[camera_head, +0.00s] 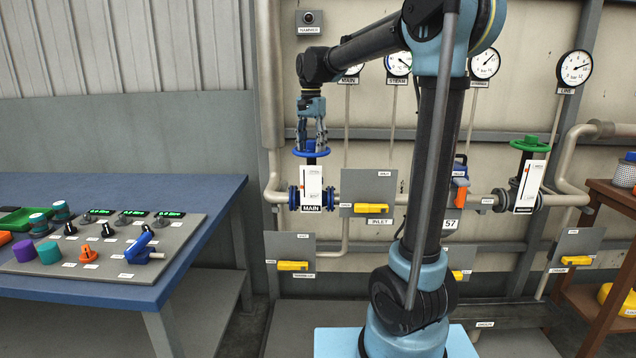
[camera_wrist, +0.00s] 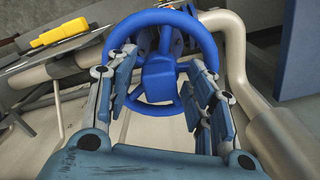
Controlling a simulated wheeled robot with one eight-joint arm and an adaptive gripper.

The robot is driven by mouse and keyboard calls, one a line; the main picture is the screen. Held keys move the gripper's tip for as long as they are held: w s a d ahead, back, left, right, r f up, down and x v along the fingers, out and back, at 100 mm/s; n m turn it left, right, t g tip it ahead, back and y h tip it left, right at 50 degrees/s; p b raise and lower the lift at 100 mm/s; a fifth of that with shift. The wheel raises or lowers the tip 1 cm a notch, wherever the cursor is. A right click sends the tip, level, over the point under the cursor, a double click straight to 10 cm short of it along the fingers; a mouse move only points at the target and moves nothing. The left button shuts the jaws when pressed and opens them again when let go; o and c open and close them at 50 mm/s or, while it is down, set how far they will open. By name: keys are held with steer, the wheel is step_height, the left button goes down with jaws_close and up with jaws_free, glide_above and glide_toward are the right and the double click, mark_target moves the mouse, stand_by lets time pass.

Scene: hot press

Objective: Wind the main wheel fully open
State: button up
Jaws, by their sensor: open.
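The blue main wheel (camera_head: 311,149) sits on top of a dark valve above the MAIN label, in the pipe run along the back wall. A white tag plate (camera_head: 312,186) hangs on the front of that valve. My gripper (camera_head: 312,141) points down at the wheel from above. In the wrist view the wheel (camera_wrist: 162,78) fills the middle, with its hub and spokes showing. My gripper (camera_wrist: 165,95) is open, one finger at each side of the rim. I cannot tell whether the fingers touch the rim.
A beige pipe (camera_wrist: 250,80) runs close by the wheel. A yellow INLET lever (camera_head: 371,208) is right of the valve. A green wheel (camera_head: 530,144) stands farther right. A blue bench (camera_head: 200,195) with a control panel (camera_head: 170,262) is at left. Gauges line the wall.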

steer(key=m, duration=0.4)
steer(key=shift+m, duration=2.6)
steer(key=shift+c, duration=0.4)
